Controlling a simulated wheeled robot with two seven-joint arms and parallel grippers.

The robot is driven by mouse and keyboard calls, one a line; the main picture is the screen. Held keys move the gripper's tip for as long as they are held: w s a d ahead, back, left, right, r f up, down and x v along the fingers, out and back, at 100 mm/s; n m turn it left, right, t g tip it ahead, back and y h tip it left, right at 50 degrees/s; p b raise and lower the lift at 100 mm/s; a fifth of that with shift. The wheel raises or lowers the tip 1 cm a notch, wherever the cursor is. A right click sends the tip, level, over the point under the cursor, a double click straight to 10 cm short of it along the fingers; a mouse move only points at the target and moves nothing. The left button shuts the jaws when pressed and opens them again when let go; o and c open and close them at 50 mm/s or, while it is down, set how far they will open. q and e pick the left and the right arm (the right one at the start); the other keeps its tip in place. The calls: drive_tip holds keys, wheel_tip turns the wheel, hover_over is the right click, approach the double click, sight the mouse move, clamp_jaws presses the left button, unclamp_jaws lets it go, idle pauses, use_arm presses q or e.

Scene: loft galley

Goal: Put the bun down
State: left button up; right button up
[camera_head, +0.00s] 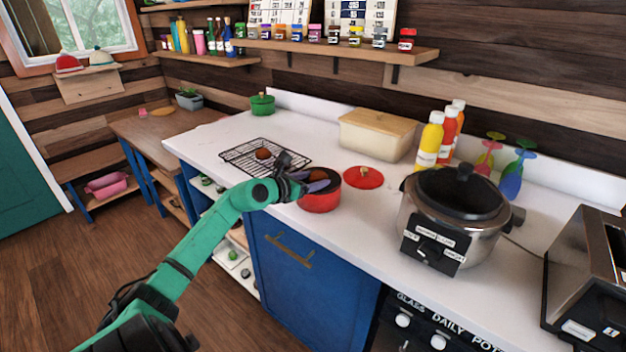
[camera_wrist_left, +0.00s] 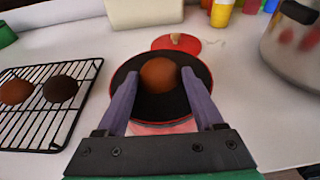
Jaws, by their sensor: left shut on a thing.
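My left gripper (camera_head: 317,184) is at the mouth of the red pot (camera_head: 320,203). In the left wrist view its two purple-grey fingers (camera_wrist_left: 160,88) are shut on a round brown bun (camera_wrist_left: 160,74). The bun shows against the pot's dark inside (camera_wrist_left: 160,104); I cannot tell whether it touches the bottom. In the head view the bun (camera_head: 316,175) is partly covered by the gripper. A wire cooling rack (camera_wrist_left: 28,127) left of the pot bears another brown bun (camera_wrist_left: 15,91) and a darker bun (camera_wrist_left: 60,88). My right gripper is out of view.
A red lid (camera_head: 363,178) lies just right of the pot. A large cooker (camera_head: 458,215), squeeze bottles (camera_head: 430,142) and a cream bread box (camera_head: 378,135) stand farther right and behind. A green pot (camera_head: 262,105) is behind the rack. The counter's left end has bare room.

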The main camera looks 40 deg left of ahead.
use_arm(q)
drive_tip(key=shift+f+b, duration=0.3)
drive_tip(key=shift+f, duration=0.25)
drive_tip(key=o, duration=1.2)
drive_tip(key=shift+o, duration=0.6)
drive_tip(key=shift+f, duration=0.1)
drive_tip(key=shift+d+r+p, duration=0.1)
drive_tip(key=shift+r+p, duration=0.8)
drive_tip(key=shift+r, duration=0.05)
drive_tip(key=shift+s+f+b, duration=0.35)
drive_tip(key=shift+s+b, duration=0.15)
drive_tip(key=shift+s, duration=0.05)
drive_tip(key=b+v, duration=0.2)
drive_tip(key=v, duration=0.9)
drive_tip(key=shift+r, duration=0.35)
